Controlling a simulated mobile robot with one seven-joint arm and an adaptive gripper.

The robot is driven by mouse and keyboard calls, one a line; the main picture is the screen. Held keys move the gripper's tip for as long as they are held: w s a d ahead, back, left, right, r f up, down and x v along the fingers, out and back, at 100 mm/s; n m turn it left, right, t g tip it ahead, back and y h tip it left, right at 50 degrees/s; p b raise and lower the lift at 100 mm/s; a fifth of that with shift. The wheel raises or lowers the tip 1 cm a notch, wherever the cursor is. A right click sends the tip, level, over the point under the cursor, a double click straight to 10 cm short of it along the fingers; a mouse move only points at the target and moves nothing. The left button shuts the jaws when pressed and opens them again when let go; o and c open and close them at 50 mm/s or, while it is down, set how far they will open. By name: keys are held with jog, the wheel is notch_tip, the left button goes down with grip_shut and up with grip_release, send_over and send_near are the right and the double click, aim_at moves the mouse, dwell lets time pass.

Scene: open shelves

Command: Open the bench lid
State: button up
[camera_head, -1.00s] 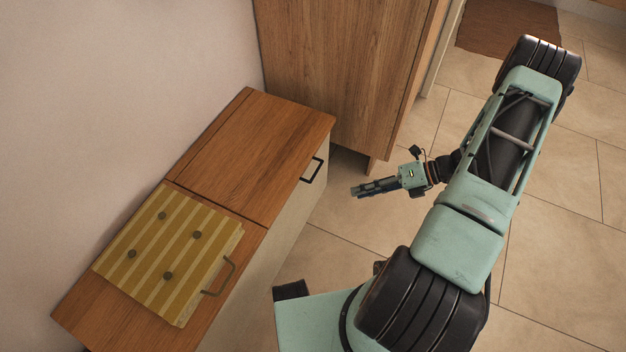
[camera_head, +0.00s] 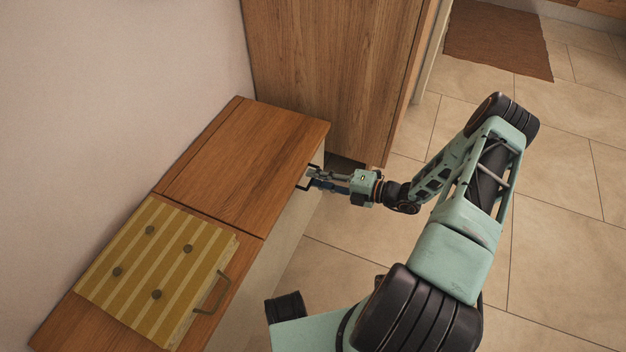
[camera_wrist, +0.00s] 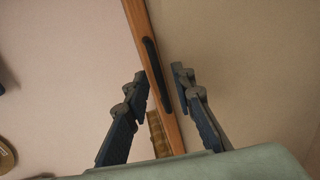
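The wooden bench has a lid (camera_head: 240,155) on its far half, which lies flat and closed. A dark bar handle (camera_head: 301,185) sits on the lid's front edge. My gripper (camera_head: 313,179) is at this handle, pointing left toward the bench, and partly covers it. In the wrist view, the handle (camera_wrist: 153,65) runs along the wooden lid edge (camera_wrist: 137,20). My gripper's two fingers (camera_wrist: 160,76) are apart, one on each side of the handle's line. I cannot tell whether they touch it.
A striped yellow cushion (camera_head: 155,270) with dark buttons lies on the near half of the bench, and a second handle (camera_head: 212,296) shows beside it. A tall wooden cabinet (camera_head: 320,70) stands close behind the bench. Tiled floor (camera_head: 560,220) is clear at right.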

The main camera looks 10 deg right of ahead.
jog(key=shift+x, duration=0.75)
grip_shut()
